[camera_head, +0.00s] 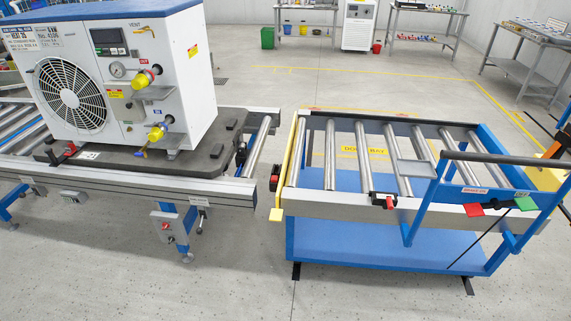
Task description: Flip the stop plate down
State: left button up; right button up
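A long yellow plate (291,152), which looks like the stop plate, stands along the left end of the roller cart (350,205), facing the conveyor. It appears raised on edge beside the first roller. A small yellow tab (276,214) sits below its near end, and a black block with a red face (275,177) is just above that tab. Neither of my grippers shows clearly in the head view.
A white pump unit (185,75) with a fan stands on a dark pallet (200,163) on the conveyor (100,181) at left. A narrow floor gap separates conveyor and cart. The cart's blue handle frame (425,205) is at right. The near floor is clear.

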aim_at(276, 213)
jog(key=l+u, duration=0.15)
jog(key=l, duration=0.25)
jog(key=k+l+u, duration=0.15)
jog(key=l, duration=0.25)
jog(key=i+j, duration=0.15)
jog(key=j, duration=0.2)
jog(key=i+j, duration=0.15)
jog(key=j, duration=0.2)
jog(key=i+j, duration=0.15)
jog(key=j, duration=0.15)
jog(key=i+j, duration=0.15)
jog(key=j, duration=0.2)
jog(key=i+j, duration=0.1)
jog(key=j, duration=0.25)
jog(key=i+j, duration=0.15)
jog(key=j, duration=0.2)
jog(key=i+j+z, duration=0.1)
jog(key=j, duration=0.25)
jog(key=i, duration=0.05)
